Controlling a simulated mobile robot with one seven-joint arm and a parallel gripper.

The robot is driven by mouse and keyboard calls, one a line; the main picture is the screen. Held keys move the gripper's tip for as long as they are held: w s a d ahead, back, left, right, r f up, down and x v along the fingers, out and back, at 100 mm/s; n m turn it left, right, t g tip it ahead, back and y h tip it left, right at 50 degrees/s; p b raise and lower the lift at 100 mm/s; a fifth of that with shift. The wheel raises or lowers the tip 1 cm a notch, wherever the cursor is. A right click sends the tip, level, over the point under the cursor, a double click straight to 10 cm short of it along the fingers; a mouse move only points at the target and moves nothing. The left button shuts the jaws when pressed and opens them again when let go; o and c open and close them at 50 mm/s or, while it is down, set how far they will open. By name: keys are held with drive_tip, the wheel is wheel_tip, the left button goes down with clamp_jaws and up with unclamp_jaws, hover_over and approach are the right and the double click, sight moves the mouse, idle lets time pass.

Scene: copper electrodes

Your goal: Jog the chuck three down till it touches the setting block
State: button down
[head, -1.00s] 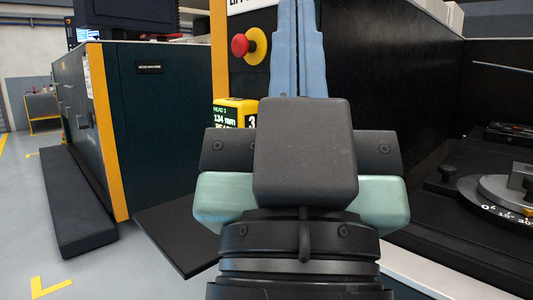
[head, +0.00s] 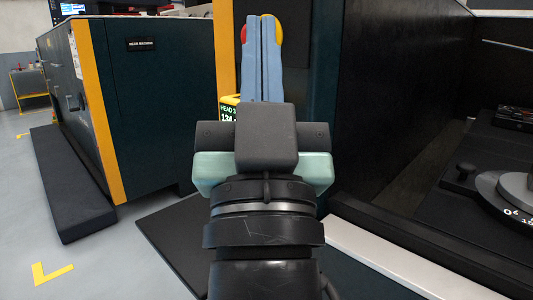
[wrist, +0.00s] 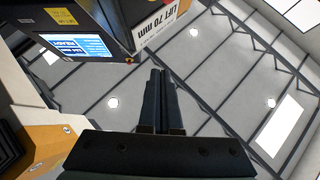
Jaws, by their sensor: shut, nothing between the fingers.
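My gripper (head: 263,18) is shut and empty, its two blue fingers side by side and pointing up in the head view. In the wrist view its fingertips (wrist: 158,72) point toward the ceiling. A yellow-framed readout (head: 229,106) shows "HEAD 3" and a partly covered number starting with 134, just left of my fingers. A red button (head: 243,34) on a yellow base (head: 279,33) is mostly hidden behind the fingertips. I cannot make out chuck three or the setting block for certain.
A dark machine cabinet (head: 150,110) with an orange edge stands at left, a black step (head: 70,185) along it. At right a dark machine bed holds a round graduated dial (head: 490,190). The wrist view shows a blue screen (wrist: 75,46) and a "LIFT 70 mm" label (wrist: 160,25).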

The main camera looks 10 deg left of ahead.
drive_tip(key=w+a+f+m+g+y+p, duration=0.4)
drive_tip(key=w+a+p, duration=0.5)
drive_tip(key=a+p, duration=0.65)
drive_tip(key=s+f+m+g+h+p, duration=0.1)
drive_tip(key=s+f+m+h+p, duration=0.1)
drive_tip(key=f+p, duration=0.4)
drive_tip(key=s+f+m+g+h+p, duration=0.1)
drive_tip(key=s+f+m+h+p, duration=0.2)
drive_tip(key=f+p, duration=0.4)
wheel_tip(320, 180, down, 3)
drive_tip(key=s+m, duration=0.1)
drive_tip(key=m, duration=0.1)
drive_tip(key=shift+s+d+m+h+p, duration=0.25)
drive_tip(key=shift+d+m+h+p, duration=0.05)
drive_tip(key=shift+d, duration=0.05)
drive_tip(key=w+d+b, duration=0.1)
drive_tip(key=w, duration=0.1)
drive_tip(key=w+d+b, duration=0.1)
drive_tip(key=w+d, duration=0.1)
drive_tip(key=w+d+b, duration=0.1)
drive_tip(key=w+b, duration=0.1)
drive_tip(key=shift+d, duration=0.3)
drive_tip(key=shift+w+d+r+b, duration=0.1)
drive_tip(key=shift+w+d+b, duration=0.2)
drive_tip(key=shift+w+d, duration=0.15)
drive_tip(key=shift+w, duration=0.15)
